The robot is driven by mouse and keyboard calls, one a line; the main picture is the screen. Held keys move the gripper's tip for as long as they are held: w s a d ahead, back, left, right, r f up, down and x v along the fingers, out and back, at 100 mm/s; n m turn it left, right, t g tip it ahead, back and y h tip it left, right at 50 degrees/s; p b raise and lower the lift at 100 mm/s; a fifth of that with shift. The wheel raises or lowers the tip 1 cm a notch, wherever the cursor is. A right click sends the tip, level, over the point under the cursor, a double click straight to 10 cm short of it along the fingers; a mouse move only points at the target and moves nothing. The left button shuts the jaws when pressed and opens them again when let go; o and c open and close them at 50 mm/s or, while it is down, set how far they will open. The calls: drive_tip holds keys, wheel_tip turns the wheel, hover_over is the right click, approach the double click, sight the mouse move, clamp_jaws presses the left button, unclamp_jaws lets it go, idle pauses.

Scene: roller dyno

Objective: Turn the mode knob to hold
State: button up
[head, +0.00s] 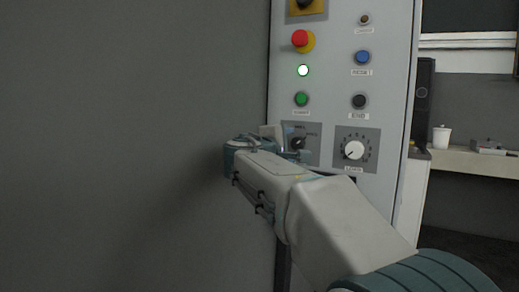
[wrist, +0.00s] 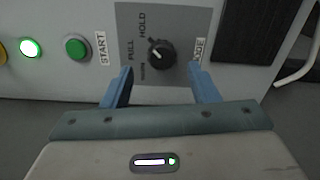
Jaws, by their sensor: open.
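The mode knob (wrist: 161,54) is black and round, on a grey plate (wrist: 185,20) marked HOLD, PULL and a third, unclear label. Its pointer seems to face the picture's upper left, towards the HOLD and PULL side, but the exact setting is too small to tell. My gripper (wrist: 160,70) is open, with one blue finger on each side of the knob's near part; I cannot tell whether they touch it. In the head view the knob (head: 298,143) is partly hidden by my gripper (head: 286,143).
The panel also carries a red stop button (head: 300,38), a lit lamp (head: 303,70), a green START button (head: 301,99), a blue button (head: 362,57), a black END button (head: 360,101) and a white load dial (head: 353,150). A shelf with a white cup (head: 441,137) stands to the right.

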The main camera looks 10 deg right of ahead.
drive_tip(key=v, duration=0.9)
drive_tip(key=shift+s+a+p, duration=0.2)
drive_tip(key=shift+s+p, duration=0.1)
drive_tip(key=shift+p, duration=0.05)
drive_tip(key=shift+r, duration=0.15)
drive_tip(key=s+d+f+m+g+y+p, duration=0.45)
drive_tip(key=s+d+g+p, duration=0.45)
drive_tip(key=p, duration=0.5)
drive_tip(key=s+f+m+g+y+p, duration=0.2)
drive_tip(key=s+m+y+p, duration=0.4)
drive_tip(key=s+p, duration=1)
drive_tip(key=shift+s+a+f+m+g, duration=0.25)
drive_tip(key=shift+s+m+g, duration=0.15)
drive_tip(key=shift+m, duration=0.65)
